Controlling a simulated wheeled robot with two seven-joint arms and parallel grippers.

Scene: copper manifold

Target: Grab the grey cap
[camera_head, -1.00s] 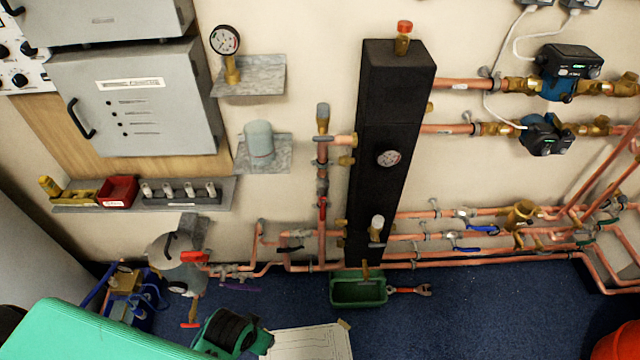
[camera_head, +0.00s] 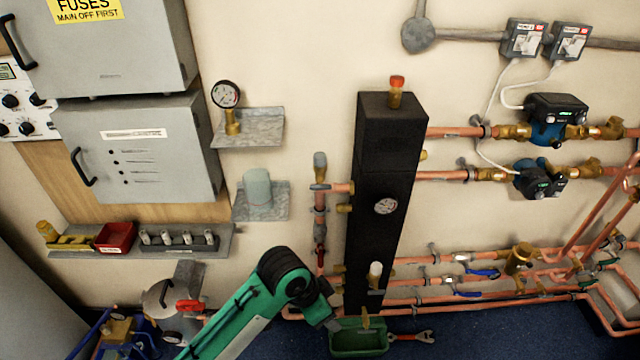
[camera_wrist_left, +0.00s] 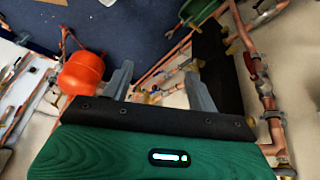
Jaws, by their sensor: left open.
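A pale grey, cap-like cylinder (camera_head: 257,188) stands upright on a small grey wall shelf (camera_head: 246,212), left of the black column. I take it to be the grey cap; it cannot be made out in the left wrist view. My left arm reaches in from the bottom left, and its bent joint is below and right of that shelf. In the left wrist view my left gripper (camera_wrist_left: 160,72) is open, its two grey fingers apart with nothing between them. It is well away from the cap. My right gripper is not in view.
The black column (camera_head: 390,135) and copper pipes (camera_head: 320,200) stand right of the cap. A gauge (camera_head: 226,95) sits on the shelf above. A lower shelf holds a red tray (camera_head: 115,237) and fittings. A green bin (camera_head: 358,339) is below. A red vessel (camera_wrist_left: 85,72) shows in the wrist view.

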